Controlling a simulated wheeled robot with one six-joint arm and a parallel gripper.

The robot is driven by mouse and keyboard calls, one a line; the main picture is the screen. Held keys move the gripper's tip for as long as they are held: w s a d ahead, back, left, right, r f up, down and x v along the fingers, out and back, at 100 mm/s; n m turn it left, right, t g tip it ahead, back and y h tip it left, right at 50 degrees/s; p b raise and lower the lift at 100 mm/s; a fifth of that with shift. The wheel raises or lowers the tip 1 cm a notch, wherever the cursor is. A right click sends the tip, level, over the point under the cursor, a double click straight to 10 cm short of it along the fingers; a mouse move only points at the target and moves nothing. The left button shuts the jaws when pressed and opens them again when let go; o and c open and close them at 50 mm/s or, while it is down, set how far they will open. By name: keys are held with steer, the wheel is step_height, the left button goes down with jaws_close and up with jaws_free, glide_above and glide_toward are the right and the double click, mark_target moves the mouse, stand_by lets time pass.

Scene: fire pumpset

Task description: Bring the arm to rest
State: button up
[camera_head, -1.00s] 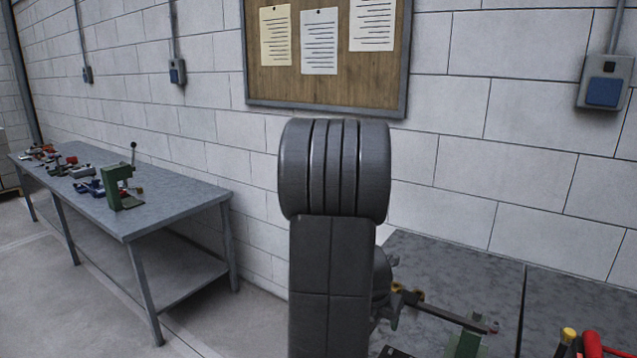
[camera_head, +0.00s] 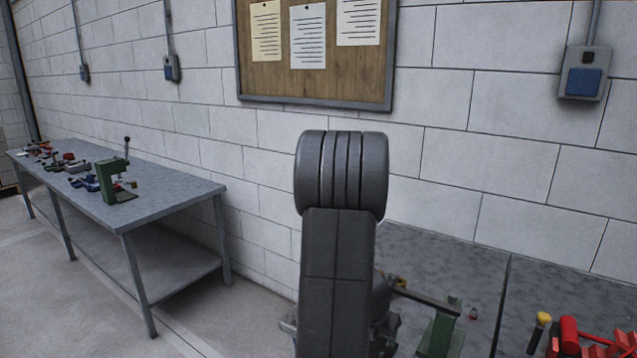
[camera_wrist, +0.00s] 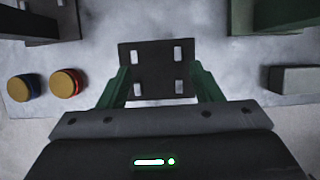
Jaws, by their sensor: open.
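My dark grey arm stands upright in the middle of the head view and hides most of my gripper there. In the wrist view my gripper (camera_wrist: 160,82) shows two green fingers set apart, and it is open. A dark plate with several slots (camera_wrist: 157,70) shows between the fingers. I cannot tell whether the fingers touch it or how far below it lies.
The near workbench (camera_head: 440,258) at right bears a green stand (camera_head: 441,330), a red tool (camera_head: 570,335) and a yellow-headed tool (camera_head: 542,320). Two yellow-topped round pieces (camera_wrist: 66,83) lie left of my gripper. Another bench (camera_head: 165,190) stands left, with open floor before it.

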steer(key=shift+f+b, duration=0.4)
steer(key=shift+f, duration=0.5)
steer(key=shift+s, duration=0.1)
